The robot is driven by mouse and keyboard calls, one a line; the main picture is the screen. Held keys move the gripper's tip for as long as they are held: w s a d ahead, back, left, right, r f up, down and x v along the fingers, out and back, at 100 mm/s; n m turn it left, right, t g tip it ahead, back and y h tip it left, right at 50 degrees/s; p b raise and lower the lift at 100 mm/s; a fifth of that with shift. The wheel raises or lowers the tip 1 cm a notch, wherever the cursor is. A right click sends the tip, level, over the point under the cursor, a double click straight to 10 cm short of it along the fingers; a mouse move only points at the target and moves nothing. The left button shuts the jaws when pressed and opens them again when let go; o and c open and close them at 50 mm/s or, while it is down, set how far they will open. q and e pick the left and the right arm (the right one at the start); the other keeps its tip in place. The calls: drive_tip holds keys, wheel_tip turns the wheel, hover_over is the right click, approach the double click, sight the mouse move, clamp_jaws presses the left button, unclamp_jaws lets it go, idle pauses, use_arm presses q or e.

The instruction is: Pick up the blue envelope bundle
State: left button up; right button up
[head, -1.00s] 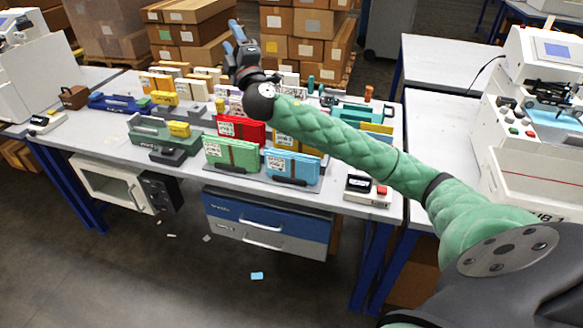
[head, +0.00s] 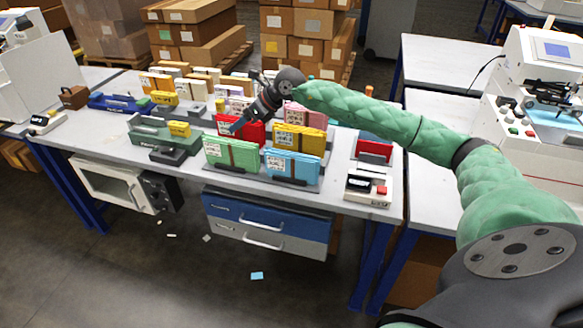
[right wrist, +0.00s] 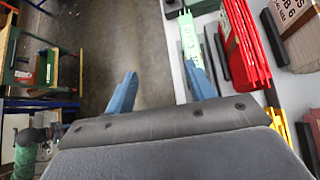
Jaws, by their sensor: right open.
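The blue envelope bundle (head: 293,165) is light blue with a white label and a dark band. It stands upright in a dark holder at the front edge of the table, right of the green bundle (head: 231,153). My right gripper (head: 238,124) is over the red bundle (head: 250,130), behind and left of the blue one. Its blue fingers (right wrist: 160,88) are apart and empty in the right wrist view. That view also shows the green bundle (right wrist: 190,38) and red bundle (right wrist: 243,45); I cannot make out the blue bundle there. My left gripper is not in view.
A yellow bundle (head: 299,139) stands right behind the blue one. A small device with a red button (head: 368,190) sits to the right. A green machine (head: 165,136) is at the left. A drawer unit (head: 268,228) hangs under the tabletop.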

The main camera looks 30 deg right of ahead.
sight(292, 155)
drive_tip(key=s+d+f+g+h, duration=0.1)
drive_tip(key=d+f, duration=0.1)
drive_tip(key=s+d+f+g+h, duration=0.1)
drive_tip(key=d+f+h, duration=0.1)
drive_tip(key=d, duration=0.1)
drive_tip(key=s+d+f+g+h, duration=0.1)
drive_tip(key=d+f, duration=0.1)
drive_tip(key=shift+s+d+f+n+h, duration=0.15)
drive_tip(key=shift+s+n+h, duration=0.15)
drive_tip(key=shift+s+h, duration=0.1)
drive_tip(key=s+d+g+h, duration=0.1)
drive_tip(key=d, duration=0.1)
drive_tip(key=s+d+f+g+h, duration=0.1)
drive_tip(key=s+d, duration=0.1)
drive_tip(key=shift+s+d+f+g, duration=0.1)
drive_tip(key=shift+s+g, duration=0.2)
drive_tip(key=shift+s+d+f+g+h, duration=0.1)
drive_tip(key=shift+s+d+g+h, duration=0.25)
drive_tip(key=shift+s+h, duration=0.15)
drive_tip(key=shift+f, duration=0.25)
drive_tip(key=shift+f+p, duration=0.3)
drive_tip(key=shift+f, duration=0.65)
wheel_tip(292, 155, down, 5)
drive_tip(key=p, duration=0.2)
drive_tip(key=shift+w+f+p, duration=0.1)
drive_tip(key=shift+f+p, duration=0.05)
drive_tip(key=shift+p, duration=0.25)
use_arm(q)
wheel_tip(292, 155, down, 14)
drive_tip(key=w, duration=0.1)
